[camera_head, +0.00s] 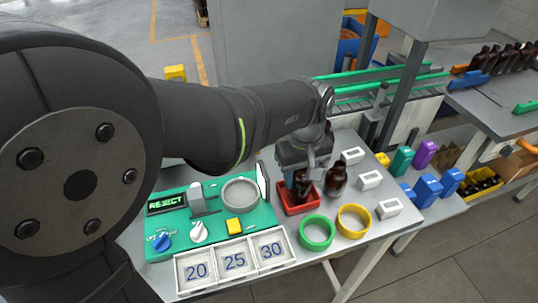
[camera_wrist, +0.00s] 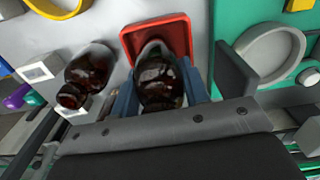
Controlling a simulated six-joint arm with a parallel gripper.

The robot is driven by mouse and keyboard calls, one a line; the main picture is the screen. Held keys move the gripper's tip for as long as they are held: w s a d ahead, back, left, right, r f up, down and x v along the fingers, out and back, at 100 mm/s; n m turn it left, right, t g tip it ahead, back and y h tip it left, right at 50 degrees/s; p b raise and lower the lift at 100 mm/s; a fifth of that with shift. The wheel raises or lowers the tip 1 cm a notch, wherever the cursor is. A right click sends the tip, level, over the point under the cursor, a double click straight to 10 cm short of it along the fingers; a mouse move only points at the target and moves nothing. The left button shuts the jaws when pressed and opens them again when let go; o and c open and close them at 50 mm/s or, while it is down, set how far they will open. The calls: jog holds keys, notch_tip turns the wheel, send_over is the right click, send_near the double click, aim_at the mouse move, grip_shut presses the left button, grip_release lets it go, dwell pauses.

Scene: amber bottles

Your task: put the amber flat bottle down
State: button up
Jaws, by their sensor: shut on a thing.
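My gripper (camera_head: 302,172) is shut on an amber flat bottle (camera_head: 302,185). In the wrist view the bottle (camera_wrist: 160,80) sits between the two blue-grey fingers of my gripper (camera_wrist: 160,98), in front of a red tray (camera_wrist: 183,27). In the head view the bottle is over or in the red tray (camera_head: 299,209); I cannot tell whether its base touches the tray. A second amber bottle (camera_head: 336,180) stands just right of the tray and also shows in the wrist view (camera_wrist: 90,70).
A green panel (camera_head: 262,215) with a round grey dish (camera_head: 240,181) lies left of the tray. A green ring (camera_head: 316,247), a yellow ring (camera_head: 367,208) and white blocks (camera_head: 369,180) are nearby. Numbered white trays (camera_head: 285,264) line the front.

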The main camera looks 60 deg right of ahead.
jog(key=o, duration=1)
jog(key=shift+f, duration=0.15)
notch_tip(320, 180, up, 12)
jog(key=shift+r, duration=0.2)
notch_tip(320, 180, down, 12)
jog(key=shift+f, duration=0.25)
jog(key=shift+r, duration=2.1)
